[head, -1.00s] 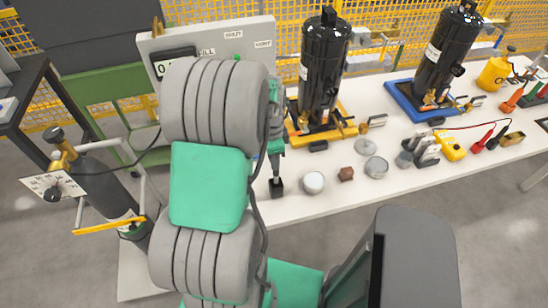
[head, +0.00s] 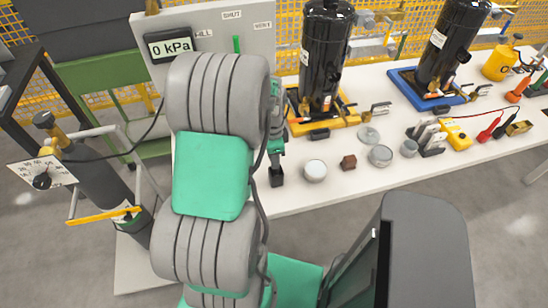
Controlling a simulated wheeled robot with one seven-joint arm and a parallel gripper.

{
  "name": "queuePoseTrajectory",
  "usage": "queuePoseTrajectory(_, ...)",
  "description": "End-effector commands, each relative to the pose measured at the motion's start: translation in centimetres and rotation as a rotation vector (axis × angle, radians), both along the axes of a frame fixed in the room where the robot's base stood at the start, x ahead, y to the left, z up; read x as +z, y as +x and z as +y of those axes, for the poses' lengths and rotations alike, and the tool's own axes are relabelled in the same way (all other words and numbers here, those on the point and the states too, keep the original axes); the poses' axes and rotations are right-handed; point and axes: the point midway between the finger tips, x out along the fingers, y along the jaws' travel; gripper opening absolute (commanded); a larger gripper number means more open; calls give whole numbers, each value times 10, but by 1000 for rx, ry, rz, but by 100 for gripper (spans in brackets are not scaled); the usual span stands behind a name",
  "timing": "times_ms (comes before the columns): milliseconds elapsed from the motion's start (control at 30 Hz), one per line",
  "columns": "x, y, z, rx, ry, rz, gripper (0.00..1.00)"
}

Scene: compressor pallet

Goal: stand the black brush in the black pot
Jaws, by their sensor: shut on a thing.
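The black pot (head: 277,178) is a small dark block-like shape at the near edge of the white bench, just below my gripper in the picture. My gripper (head: 275,158) points down directly above it. The gripper is small here and partly behind my own arm, and its fingers are hard to make out. It is shut on a thin dark thing, seemingly the black brush, whose lower end meets the pot's top in the picture. I cannot tell how far the brush is inside the pot.
Black compressors (head: 325,60) on yellow and blue bases stand behind. A grey panel (head: 215,48) reading 0 kPa is behind my arm. A gas cylinder (head: 95,185) stands left.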

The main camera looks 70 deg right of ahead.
Motion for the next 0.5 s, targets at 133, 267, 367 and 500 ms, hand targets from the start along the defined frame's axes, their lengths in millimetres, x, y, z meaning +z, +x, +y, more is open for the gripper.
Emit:
queuePoseTrajectory(133,-1,0,0,0,0,0,0)
queuePoseTrajectory(267,-4,0,0,0,0,0,0)
queuePoseTrajectory(367,-6,0,0,0,0,0,0)
queuePoseTrajectory(500,-8,0,0,0,0,0,0)
